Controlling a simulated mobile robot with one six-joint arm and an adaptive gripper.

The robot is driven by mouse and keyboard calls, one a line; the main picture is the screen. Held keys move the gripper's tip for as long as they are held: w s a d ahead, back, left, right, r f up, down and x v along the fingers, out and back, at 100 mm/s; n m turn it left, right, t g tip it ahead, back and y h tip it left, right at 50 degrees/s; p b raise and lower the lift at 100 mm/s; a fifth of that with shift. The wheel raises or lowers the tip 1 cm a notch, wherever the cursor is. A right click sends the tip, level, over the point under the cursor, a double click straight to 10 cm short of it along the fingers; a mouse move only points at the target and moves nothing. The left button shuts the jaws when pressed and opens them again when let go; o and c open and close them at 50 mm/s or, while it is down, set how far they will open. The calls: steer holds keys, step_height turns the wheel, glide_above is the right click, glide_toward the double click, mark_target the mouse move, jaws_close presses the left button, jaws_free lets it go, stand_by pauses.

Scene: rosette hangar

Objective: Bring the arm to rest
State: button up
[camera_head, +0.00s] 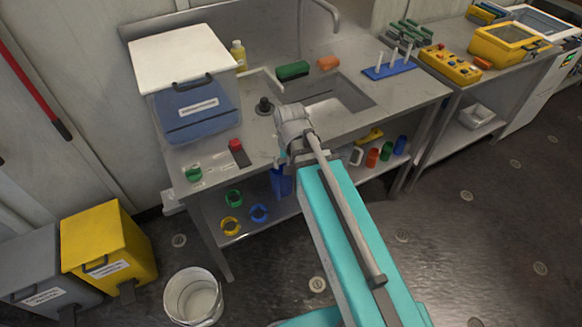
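My arm reaches up from the bottom of the head view as a long teal link with a grey rod along it. It ends in a grey joint in front of the sink bench (420,92). I cannot make out any gripper fingers; the far end of the arm is hidden or too small to tell. Nothing held can be seen.
A clear lidded box (190,125), a green brush (292,70) and a blue peg rack (389,70) stand on the bench around the sink (335,95). Yellow bin (105,245), grey bin (45,265) and white bucket (193,297) stand lower left. Floor at right is clear.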

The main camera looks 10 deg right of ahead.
steer(key=shift+d, duration=0.1)
stand_by(0.3)
steer(key=shift+s+d+n, duration=0.45)
steer(key=shift+s+d, duration=0.05)
steer(key=shift+d, duration=0.25)
steer(key=shift+s+d+n, duration=0.4)
steer(key=shift+s+d, duration=0.1)
steer(key=shift+d, duration=0.3)
steer(key=shift+s+d+n, duration=0.45)
steer(key=shift+s+d, duration=0.05)
steer(key=shift+d, duration=0.25)
